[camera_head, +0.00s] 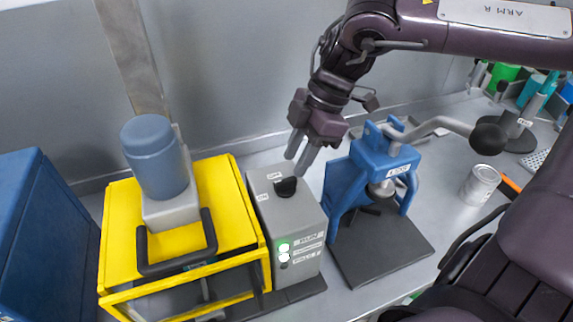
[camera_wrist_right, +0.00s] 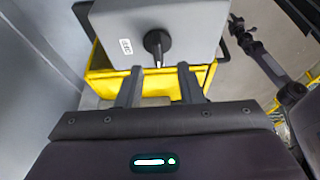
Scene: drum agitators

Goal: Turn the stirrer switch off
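The stirrer switch is a black rotary knob (camera_head: 286,187) on top of a grey control box (camera_head: 305,222). In the right wrist view the knob (camera_wrist_right: 154,42) has a white mark at its lower end, facing my gripper. Lamps (camera_head: 284,250) glow green-white beside the front labels. My right gripper (camera_head: 298,163) is above and behind the box, pointing down. In the right wrist view its fingers (camera_wrist_right: 160,70) are apart and empty, with the knob just beyond the gap, apparently untouched. My left gripper is not in view.
A yellow guard frame (camera_head: 118,235) with a blue-grey motor (camera_head: 155,157) stands left of the box. A blue press (camera_head: 350,185) with a black-knobbed lever (camera_head: 488,138) stands close on the right. A can (camera_head: 480,184) is farther right. A grey wall rises behind.

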